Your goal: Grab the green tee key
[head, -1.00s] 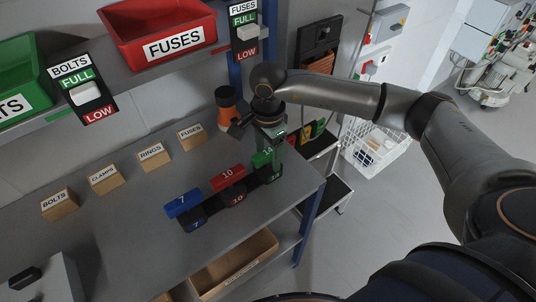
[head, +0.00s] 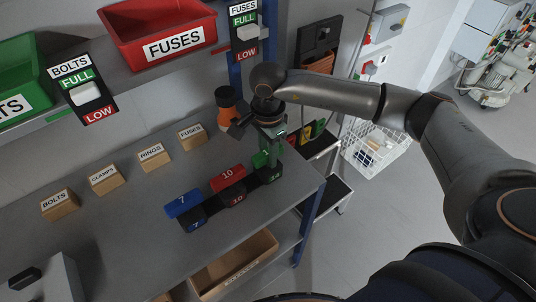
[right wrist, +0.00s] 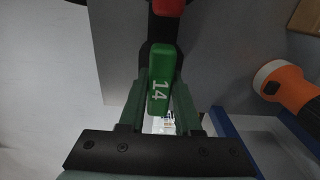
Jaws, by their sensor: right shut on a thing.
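The green tee key (head: 260,160), marked 14, is at the right end of a row of tee keys on the grey workbench. My right gripper (head: 271,143) is above it, pointing down, with its fingers around it. In the right wrist view the green key (right wrist: 163,75) lies between the two green fingers (right wrist: 160,112), which are shut on it. The key is still at its black holder (head: 272,175); I cannot tell whether it is lifted. The red key (head: 229,178), marked 10, and the blue key (head: 183,203), marked 7, sit to its left. My left gripper is not in view.
An orange and black tool (head: 226,108) stands close behind my right gripper. Several labelled wooden blocks (head: 150,158) line the back of the bench (head: 130,230). Red (head: 160,35) and green (head: 20,75) bins are on the shelf above.

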